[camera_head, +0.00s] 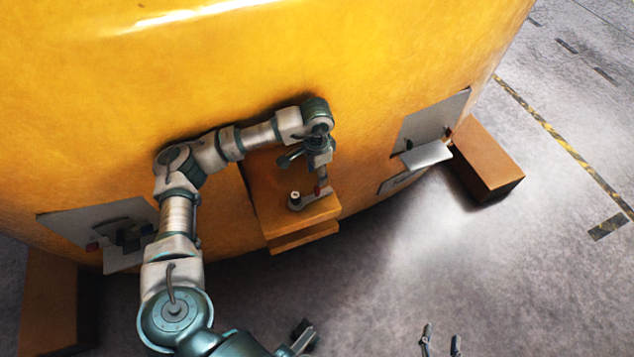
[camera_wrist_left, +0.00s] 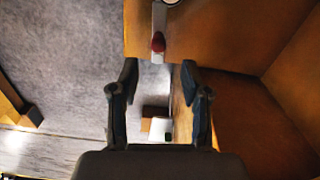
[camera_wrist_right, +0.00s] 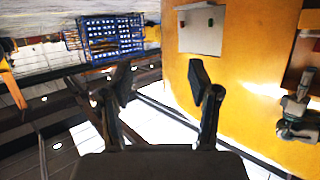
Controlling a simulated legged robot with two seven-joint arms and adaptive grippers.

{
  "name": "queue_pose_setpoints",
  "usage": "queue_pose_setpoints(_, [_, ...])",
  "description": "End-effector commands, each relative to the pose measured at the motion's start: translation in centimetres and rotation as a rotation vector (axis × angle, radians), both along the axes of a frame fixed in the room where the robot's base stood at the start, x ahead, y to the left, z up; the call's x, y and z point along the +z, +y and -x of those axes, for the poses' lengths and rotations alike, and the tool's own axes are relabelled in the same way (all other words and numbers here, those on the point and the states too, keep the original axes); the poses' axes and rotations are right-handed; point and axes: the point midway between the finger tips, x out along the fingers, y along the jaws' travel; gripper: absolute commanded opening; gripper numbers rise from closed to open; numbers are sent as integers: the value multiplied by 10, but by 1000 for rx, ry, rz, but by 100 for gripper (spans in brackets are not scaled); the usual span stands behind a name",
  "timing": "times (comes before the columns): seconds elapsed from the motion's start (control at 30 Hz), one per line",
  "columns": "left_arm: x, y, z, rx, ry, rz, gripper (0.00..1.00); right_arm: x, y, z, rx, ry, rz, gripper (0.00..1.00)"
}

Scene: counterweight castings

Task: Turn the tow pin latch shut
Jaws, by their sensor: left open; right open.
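The tow pin latch (camera_head: 308,201) is a grey lever with a round pivot and a red tip, on top of the orange tow block (camera_head: 290,228) at the casting's foot. In the left wrist view, the latch's red tip (camera_wrist_left: 158,42) lies just beyond the fingertips, roughly in line with the gap between them. My left gripper (camera_head: 308,165) is above the block, close to the lever. In its wrist view the left gripper (camera_wrist_left: 159,78) is open and empty. My right gripper (camera_head: 441,340) is open and empty at the bottom edge; it also shows in the right wrist view (camera_wrist_right: 160,80).
The yellow casting (camera_head: 300,50) rises behind the block. Grey plates with brackets sit left (camera_head: 85,218) and right (camera_head: 432,125) on it. A brown block (camera_head: 490,160) stands at right. Grey floor (camera_head: 440,255) is clear in front. A blue rack (camera_wrist_right: 110,38) stands farther off.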

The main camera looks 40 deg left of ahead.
Motion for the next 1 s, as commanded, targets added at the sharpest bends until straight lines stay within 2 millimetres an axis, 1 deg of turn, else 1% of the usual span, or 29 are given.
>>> queue_pose_setpoints(0.03, [9, 0, -1, 0, -3, 0, 47, 0, 0, 0, 0, 0, 0, 61])
queue_pose_setpoints(0.1, [19, 0, -1, 1, -2, 1, 47, 0, 0, 0, 0, 0, 0, 61])
queue_pose_setpoints(0.2, [28, 1, -1, 1, 0, 1, 47, 0, 0, 0, 0, 0, 0, 61])
queue_pose_setpoints(0.3, [32, 1, -1, 1, 0, 1, 47, 0, 0, 0, 0, 0, 0, 61])
queue_pose_setpoints(0.5, [32, 1, -1, 1, 0, 1, 47, 0, 0, 0, -1, 1, 1, 61])
queue_pose_setpoints(0.53, [32, 1, -1, 1, 0, 1, 44, -1, 0, -1, -1, 2, 1, 61])
queue_pose_setpoints(0.57, [32, 1, -1, 1, 1, 2, 37, 0, 1, -1, 0, 1, 0, 61])
queue_pose_setpoints(0.6, [32, -1, -1, 1, -2, 6, 27, -1, 1, 0, 0, 2, 1, 61])
queue_pose_setpoints(0.67, [32, -8, -4, 3, -13, 28, 12, -3, 1, -1, 0, 9, 3, 61])
queue_pose_setpoints(0.7, [31, -18, -8, 5, -26, 56, 2, -7, 1, -1, 0, 17, 6, 61])
queue_pose_setpoints(0.77, [31, -39, -16, 13, -55, 124, 0, -15, 1, -2, 0, 36, 12, 61])
queue_pose_setpoints(0.87, [34, -98, -34, 49, -120, 314, 0, -38, 1, -2, 1, 91, 29, 61])
queue_pose_setpoints(0.9, [38, -128, -42, 76, -146, 420, 0, -50, 0, -2, 1, 120, 37, 61])
queue_pose_setpoints(0.97, [49, -178, -54, 133, -178, 602, 0, -71, -1, 1, 2, 169, 50, 61])
queue_pose_setpoints(1.0, [60, -210, -61, 186, -190, 736, 0, -87, -2, 3, 2, 205, 61, 61])
